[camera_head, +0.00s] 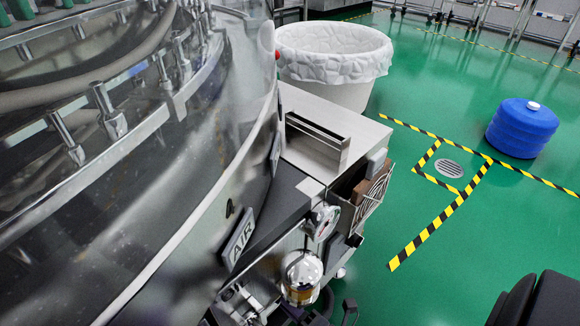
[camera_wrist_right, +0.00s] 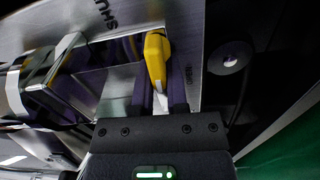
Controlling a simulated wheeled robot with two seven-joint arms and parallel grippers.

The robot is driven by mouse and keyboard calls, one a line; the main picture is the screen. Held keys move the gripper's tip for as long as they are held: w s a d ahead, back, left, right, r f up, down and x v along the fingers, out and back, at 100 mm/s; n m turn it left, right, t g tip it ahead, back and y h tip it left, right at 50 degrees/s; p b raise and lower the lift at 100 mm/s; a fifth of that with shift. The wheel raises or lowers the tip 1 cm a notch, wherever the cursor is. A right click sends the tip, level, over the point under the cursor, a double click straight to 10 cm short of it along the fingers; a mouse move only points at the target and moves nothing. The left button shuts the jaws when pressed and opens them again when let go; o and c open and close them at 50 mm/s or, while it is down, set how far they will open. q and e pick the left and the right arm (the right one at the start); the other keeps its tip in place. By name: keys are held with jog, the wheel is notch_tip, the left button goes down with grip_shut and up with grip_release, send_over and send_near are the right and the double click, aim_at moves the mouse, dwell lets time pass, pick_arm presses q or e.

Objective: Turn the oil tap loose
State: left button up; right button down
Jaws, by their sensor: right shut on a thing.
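The oil tap's yellow handle (camera_wrist_right: 157,55) shows in the right wrist view, in front of a metal plate (camera_wrist_right: 215,20) with "SHUT" and "OPEN" lettering. My right gripper (camera_wrist_right: 160,85) is shut on this handle, with one dark finger on each side of it. In the head view the tap is hidden behind the machine parts at the bottom centre, and the right gripper is hard to make out there. My left gripper is not in view.
A gauge (camera_head: 322,222) and a clear bowl (camera_head: 301,277) stand close to the tap area. A lined white bin (camera_head: 333,55) and blue drum (camera_head: 522,127) stand farther off.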

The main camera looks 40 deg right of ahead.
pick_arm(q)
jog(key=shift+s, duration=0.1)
pick_arm(e)
jog(key=c, duration=0.6)
grip_release()
jog(key=shift+c, duration=0.2)
jog(key=shift+s, duration=0.15)
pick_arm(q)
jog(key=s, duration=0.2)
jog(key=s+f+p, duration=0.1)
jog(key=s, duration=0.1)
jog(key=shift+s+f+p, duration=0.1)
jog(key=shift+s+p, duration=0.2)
pick_arm(e)
jog(key=s, duration=0.9)
jog(key=shift+s+d, duration=0.35)
jog(key=shift+d, duration=0.05)
